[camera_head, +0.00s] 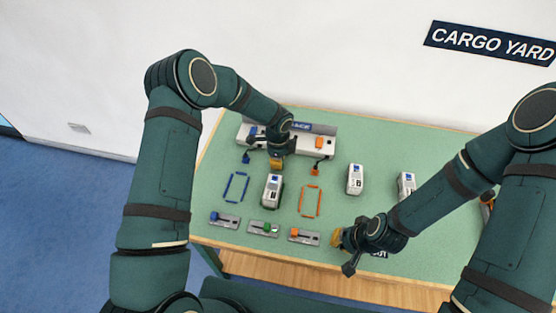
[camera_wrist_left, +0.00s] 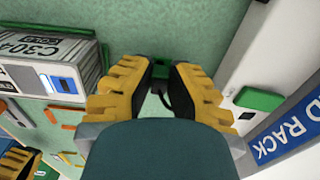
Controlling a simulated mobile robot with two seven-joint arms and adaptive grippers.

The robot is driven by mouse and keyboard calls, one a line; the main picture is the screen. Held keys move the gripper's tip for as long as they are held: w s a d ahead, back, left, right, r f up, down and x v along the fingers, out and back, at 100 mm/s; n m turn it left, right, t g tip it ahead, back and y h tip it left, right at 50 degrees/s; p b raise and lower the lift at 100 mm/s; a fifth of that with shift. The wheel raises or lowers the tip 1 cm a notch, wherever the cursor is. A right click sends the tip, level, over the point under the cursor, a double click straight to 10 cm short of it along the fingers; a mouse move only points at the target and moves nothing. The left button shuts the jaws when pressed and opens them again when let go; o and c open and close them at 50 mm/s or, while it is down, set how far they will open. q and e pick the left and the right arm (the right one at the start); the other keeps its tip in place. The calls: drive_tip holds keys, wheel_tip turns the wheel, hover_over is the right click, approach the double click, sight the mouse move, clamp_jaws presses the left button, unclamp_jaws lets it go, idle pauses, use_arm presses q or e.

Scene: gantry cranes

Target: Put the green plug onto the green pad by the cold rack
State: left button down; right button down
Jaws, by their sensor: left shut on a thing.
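My left gripper (camera_head: 277,161) is low over the table in front of the cold rack (camera_head: 318,151). In the left wrist view its yellow fingers (camera_wrist_left: 160,88) are closed around the green plug (camera_wrist_left: 160,68), and a black cable runs by the plug between them. The green pad (camera_wrist_left: 260,98) is on the rack's white face, right of the fingers and apart from the plug. In the head view my left arm hides the plug and the green pad. My right gripper (camera_head: 343,246) is at the table's front edge; its fingers are too small to judge.
A white container (camera_head: 272,188) stands just in front of my left gripper. A blue plug (camera_head: 245,157) and an orange plug (camera_head: 315,171) on cables lie either side. Blue and orange outlines mark the table; several sliders line its front. Two more white containers (camera_head: 355,180) (camera_head: 406,185) stand right.

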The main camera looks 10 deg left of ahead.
use_arm(q)
drive_tip(key=shift+f+b, duration=0.15)
drive_tip(key=shift+b, duration=0.15)
use_arm(e)
drive_tip(key=shift+f, duration=0.3)
idle(0.4)
use_arm(q)
drive_tip(key=shift+c, duration=2)
unclamp_jaws()
use_arm(e)
drive_tip(key=shift+r, duration=0.1)
use_arm(q)
drive_tip(key=shift+r+p, duration=1.85)
drive_tip(key=shift+r, duration=1.65)
use_arm(e)
drive_tip(key=shift+r, duration=1.75)
drive_tip(key=shift+w, duration=0.1)
